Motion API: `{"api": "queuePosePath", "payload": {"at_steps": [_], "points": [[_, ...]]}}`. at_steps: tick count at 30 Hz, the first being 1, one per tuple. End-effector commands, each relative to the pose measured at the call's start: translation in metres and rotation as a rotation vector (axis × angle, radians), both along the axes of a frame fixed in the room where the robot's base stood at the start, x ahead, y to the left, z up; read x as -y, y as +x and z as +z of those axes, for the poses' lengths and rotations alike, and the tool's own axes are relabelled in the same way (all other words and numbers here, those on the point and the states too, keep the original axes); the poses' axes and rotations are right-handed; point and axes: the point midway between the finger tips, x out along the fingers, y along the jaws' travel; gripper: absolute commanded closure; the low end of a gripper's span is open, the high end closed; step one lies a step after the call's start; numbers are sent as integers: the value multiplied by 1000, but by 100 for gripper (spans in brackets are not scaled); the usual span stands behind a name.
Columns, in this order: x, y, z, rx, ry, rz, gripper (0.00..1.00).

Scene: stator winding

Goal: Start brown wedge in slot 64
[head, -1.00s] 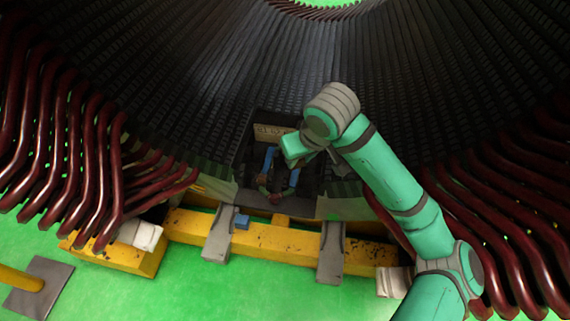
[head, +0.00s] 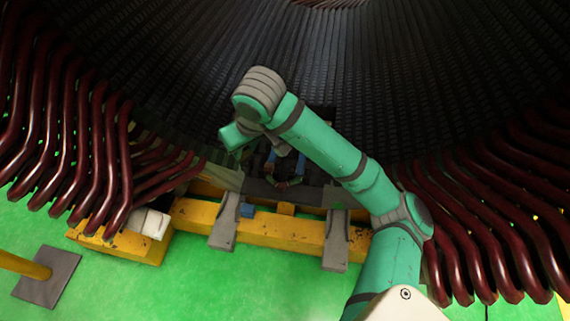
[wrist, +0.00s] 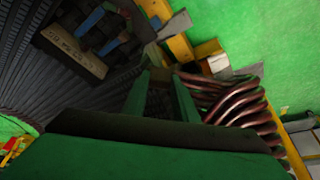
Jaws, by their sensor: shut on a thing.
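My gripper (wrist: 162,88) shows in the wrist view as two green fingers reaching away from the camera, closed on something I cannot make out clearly. The brown wedge cannot be told apart there. The dark, ribbed stator bore (wrist: 45,100) lies to the left and behind the fingers, and it fills the upper part of the head view (head: 200,70). In the head view my gripper (head: 232,136) is at the lower left of the bore, beside the tray area, and its fingertips are hard to see. Slot 64 carries no readable mark.
A dark tray with blue tools (wrist: 92,18) and a pale lettered block (wrist: 72,50) sits in the bore. Dark red coil ends (head: 70,140) stand left and right (head: 500,220), close to the gripper in the wrist view. A yellow beam (head: 270,232) crosses the front. Green floor (head: 240,285) is open.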

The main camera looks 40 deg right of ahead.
Motion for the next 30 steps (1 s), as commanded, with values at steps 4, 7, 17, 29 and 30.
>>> {"api": "queuePosePath", "payload": {"at_steps": [4,7,17,29,30], "points": [[31,29,-16,-5,6,-120,97],[67,52,-38,-8,8,-246,97],[180,67,-162,-10,9,-626,96],[233,27,-291,-1,5,-844,96],[234,25,-296,-1,5,-850,96]]}}
